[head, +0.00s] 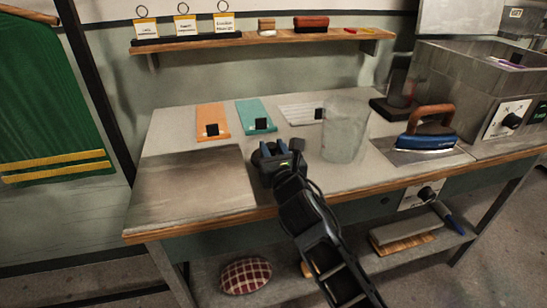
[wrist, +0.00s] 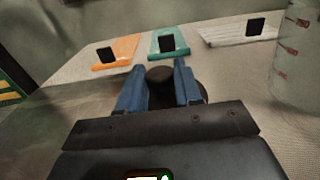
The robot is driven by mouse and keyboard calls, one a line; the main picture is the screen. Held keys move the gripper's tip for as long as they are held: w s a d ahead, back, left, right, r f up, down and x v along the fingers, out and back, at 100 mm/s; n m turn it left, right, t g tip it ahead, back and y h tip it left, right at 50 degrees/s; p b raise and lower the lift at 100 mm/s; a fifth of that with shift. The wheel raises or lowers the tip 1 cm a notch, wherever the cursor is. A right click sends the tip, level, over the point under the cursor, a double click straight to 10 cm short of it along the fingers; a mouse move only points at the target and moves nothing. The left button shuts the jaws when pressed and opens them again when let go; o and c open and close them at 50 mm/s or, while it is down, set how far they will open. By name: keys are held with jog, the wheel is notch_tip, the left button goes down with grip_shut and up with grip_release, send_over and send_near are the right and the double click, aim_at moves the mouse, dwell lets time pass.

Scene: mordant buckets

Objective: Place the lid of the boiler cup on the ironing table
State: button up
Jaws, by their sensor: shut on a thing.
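My gripper (head: 274,149) is low over the front middle of the table (head: 185,120). Its blue fingers, also in the wrist view (wrist: 161,80), are shut on the dark knob of a round dark lid (wrist: 160,73). The lid's disc shows partly behind the fingers, and in the head view (head: 259,163) the gripper hides most of it. I cannot tell whether the lid touches the tabletop. A tall translucent cup (head: 345,130) with red marks stands upright right of my gripper. A dark see-through vessel (head: 397,92) stands farther back right.
Orange (head: 211,123), teal (head: 255,118) and white striped (head: 298,113) pieces lie along the back. A blue iron (head: 427,138) rests on a plate at right, beside a metal basin (head: 465,85). A brown board area (head: 190,182) at front left is clear.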

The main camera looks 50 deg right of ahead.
jog(key=shift+f, duration=0.7)
jog(key=shift+f, duration=0.1)
jog(key=o, duration=1)
jog(key=shift+o, duration=0.2)
